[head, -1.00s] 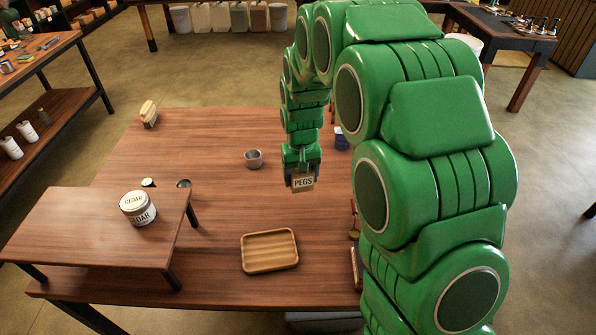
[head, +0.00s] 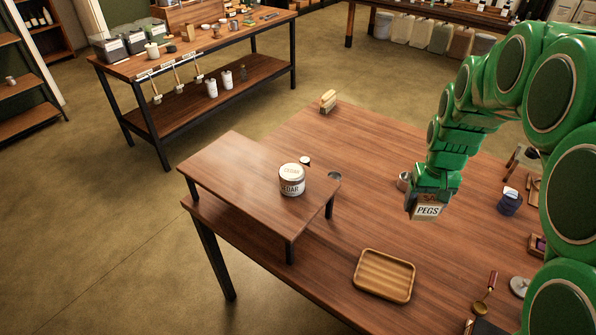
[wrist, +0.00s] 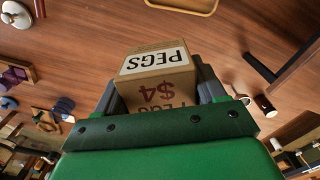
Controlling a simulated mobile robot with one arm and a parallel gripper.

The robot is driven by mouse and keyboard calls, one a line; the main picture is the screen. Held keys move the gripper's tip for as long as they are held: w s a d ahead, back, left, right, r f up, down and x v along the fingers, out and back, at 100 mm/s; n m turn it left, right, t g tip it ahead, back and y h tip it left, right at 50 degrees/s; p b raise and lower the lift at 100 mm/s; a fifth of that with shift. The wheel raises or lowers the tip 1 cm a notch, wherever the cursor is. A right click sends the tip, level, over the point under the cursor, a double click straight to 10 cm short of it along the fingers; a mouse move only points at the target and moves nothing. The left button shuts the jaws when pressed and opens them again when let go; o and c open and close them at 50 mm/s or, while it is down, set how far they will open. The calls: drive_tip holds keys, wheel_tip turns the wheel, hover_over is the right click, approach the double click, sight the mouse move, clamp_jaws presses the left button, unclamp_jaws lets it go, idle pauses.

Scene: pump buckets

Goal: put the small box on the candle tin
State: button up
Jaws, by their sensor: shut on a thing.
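The small box (head: 428,211) is brown cardboard with a white PEGS label, and it also fills the middle of the wrist view (wrist: 158,78). My gripper (head: 426,205) is shut on it and holds it above the table, right of the low riser. The candle tin (head: 292,180) is a round tin with a white lid and a CEDAR label. It stands upright on the riser (head: 225,180), to the left of my gripper and apart from it. The top of the tin is bare.
A wooden tray (head: 384,276) lies on the table in front of the riser. A small metal cup (head: 403,181) sits just behind my gripper. A blue jar (head: 509,202) and several tools lie at the right.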

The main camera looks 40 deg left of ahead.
drive_tip(key=s+a+r+n, duration=0.6)
drive_tip(key=s+a+r, duration=0.25)
drive_tip(key=a, duration=0.25)
drive_tip(key=s+a+r+n, duration=0.6)
drive_tip(key=s+a+r, duration=0.2)
drive_tip(key=s+a, duration=0.25)
hover_over(292, 171)
drive_tip(key=s+d, duration=0.1)
wheel_tip(292, 171, down, 8)
drive_tip(key=shift+f, duration=0.1)
drive_tip(key=shift+w+a+f, duration=0.25)
drive_tip(key=shift+f, duration=0.2)
drive_tip(key=shift+w+a+f, duration=0.2)
drive_tip(key=shift+a+f, duration=0.05)
drive_tip(key=shift+f, duration=1.6)
drive_tip(key=shift+f, duration=0.15)
drive_tip(key=o, duration=1)
